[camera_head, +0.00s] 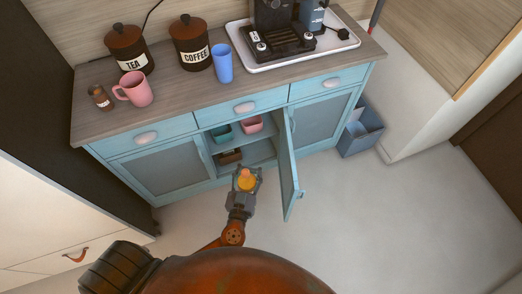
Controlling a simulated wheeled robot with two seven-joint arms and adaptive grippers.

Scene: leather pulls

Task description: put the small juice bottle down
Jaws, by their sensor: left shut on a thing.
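The small juice bottle (247,181) is orange with a paler, pinkish cap. My left gripper (246,186) is shut on it and holds it in front of the open middle compartment of the blue cabinet (168,171), near the lower part of the opening. The gripper hides part of the bottle. My right gripper is not in view.
The middle door (290,165) stands open to the right of the gripper. A teal bin (221,133), a pink bin (252,124) and a brown item (230,157) sit inside. The countertop holds tins, cups and a coffee machine (283,37). A blue crate (361,135) stands at the right.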

